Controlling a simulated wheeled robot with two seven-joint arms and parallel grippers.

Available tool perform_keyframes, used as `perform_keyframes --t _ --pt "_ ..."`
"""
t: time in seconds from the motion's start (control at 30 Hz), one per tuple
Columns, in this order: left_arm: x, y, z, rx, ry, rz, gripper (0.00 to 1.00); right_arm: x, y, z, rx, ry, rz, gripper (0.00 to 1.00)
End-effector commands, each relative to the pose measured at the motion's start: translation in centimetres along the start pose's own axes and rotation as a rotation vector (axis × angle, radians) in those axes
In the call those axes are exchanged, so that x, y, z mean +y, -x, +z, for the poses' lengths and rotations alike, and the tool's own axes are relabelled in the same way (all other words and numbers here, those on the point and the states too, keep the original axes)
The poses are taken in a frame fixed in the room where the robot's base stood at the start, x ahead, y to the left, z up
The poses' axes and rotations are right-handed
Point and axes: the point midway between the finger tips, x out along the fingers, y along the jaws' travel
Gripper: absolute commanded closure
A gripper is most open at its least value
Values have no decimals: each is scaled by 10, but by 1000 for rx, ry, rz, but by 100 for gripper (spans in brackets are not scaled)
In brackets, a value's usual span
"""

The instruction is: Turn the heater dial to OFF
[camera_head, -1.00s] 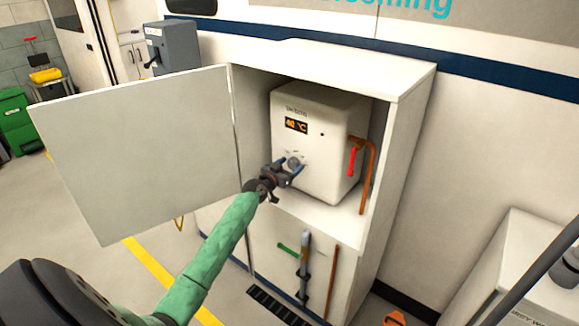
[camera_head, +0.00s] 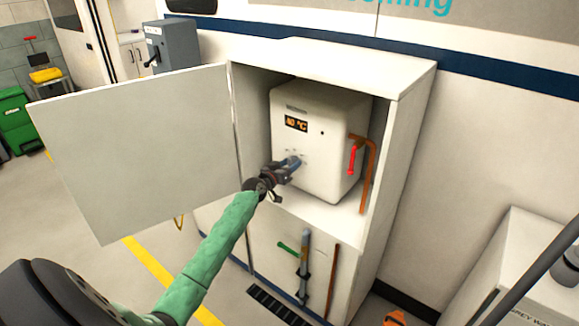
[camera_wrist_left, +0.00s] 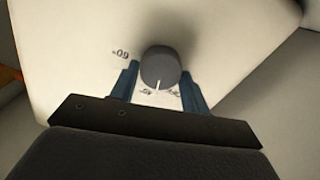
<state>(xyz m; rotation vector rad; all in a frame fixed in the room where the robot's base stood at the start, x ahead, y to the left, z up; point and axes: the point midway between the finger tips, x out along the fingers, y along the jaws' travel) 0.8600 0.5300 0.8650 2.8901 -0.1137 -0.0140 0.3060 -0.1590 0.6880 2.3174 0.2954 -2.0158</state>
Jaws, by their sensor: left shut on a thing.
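The white heater (camera_head: 312,160) stands in an open white cabinet, with an orange display reading about 40 °C. Its round dark grey dial (camera_wrist_left: 160,66) shows in the left wrist view, with a white pointer line towards the picture's bottom. Upside-down printed marks surround it: one like 60 at left, two small unclear ones below. My left gripper (camera_head: 294,163) is at the heater's front, its two blue fingers on either side of the dial, shut on it; it also shows in the left wrist view (camera_wrist_left: 160,75). In the head view the gripper hides the dial. My right gripper is not in view.
The cabinet door (camera_head: 140,150) stands wide open on the left, close to my arm. A copper pipe with a red lever (camera_head: 352,160) is right of the heater. A green-handled valve (camera_head: 288,248) and pipes are below.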

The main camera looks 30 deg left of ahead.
Motion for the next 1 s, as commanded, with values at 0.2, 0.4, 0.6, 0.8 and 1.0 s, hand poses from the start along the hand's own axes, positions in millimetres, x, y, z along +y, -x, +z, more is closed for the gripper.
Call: perform_keyframes --t 0.2,0.4,0.6,0.8,1.0 --pt "-1 0 1 0 198 0 77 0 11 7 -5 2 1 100" --pt "-2 0 0 0 368 -1 77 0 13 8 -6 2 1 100" --pt "-3 0 0 1 501 -1 77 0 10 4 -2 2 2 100" --pt "-3 0 0 0 589 -1 77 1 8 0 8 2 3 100" --pt "-4 0 1 0 631 -1 77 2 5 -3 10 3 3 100"
